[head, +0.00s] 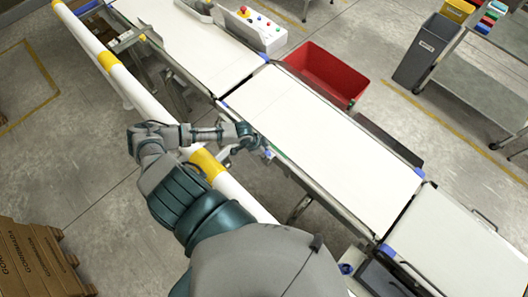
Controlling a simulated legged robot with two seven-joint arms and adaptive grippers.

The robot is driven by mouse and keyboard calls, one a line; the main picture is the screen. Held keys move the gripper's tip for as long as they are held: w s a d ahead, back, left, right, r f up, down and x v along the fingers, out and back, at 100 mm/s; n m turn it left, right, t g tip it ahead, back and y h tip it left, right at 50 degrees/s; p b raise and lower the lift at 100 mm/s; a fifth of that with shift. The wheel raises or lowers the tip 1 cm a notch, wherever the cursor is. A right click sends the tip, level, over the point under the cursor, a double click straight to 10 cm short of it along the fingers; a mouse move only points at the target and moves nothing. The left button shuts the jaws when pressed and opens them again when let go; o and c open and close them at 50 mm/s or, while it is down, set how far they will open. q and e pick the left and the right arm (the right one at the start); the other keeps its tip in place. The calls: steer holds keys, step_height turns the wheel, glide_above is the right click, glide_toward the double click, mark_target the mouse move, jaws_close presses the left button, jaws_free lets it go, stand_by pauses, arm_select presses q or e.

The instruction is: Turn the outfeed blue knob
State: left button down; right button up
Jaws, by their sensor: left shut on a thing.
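My left gripper (262,148) is at the near side edge of the middle white belt (325,140). It is shut on a small blue knob (268,154) on the belt's side frame; the fingers hide most of it. Its arm reaches over the white and yellow rail. Another round blue knob (346,268) shows at the lower right, beside the near end of the line, apart from the gripper. My right gripper is out of view.
A white rail with yellow bands (207,163) runs along the near side of the belts. A red bin (325,76) stands beyond the belt. A control box with coloured buttons (257,30) is at the top. Cardboard (38,258) is stacked at lower left.

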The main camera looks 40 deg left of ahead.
arm_select(q)
steer(key=shift+w+d+r, duration=0.15)
steer(key=shift+w+r, duration=0.1)
stand_by(0.3)
steer(key=c, duration=0.8)
jaws_free()
steer(key=shift+f, duration=0.15)
steer(key=shift+v, duration=5.9)
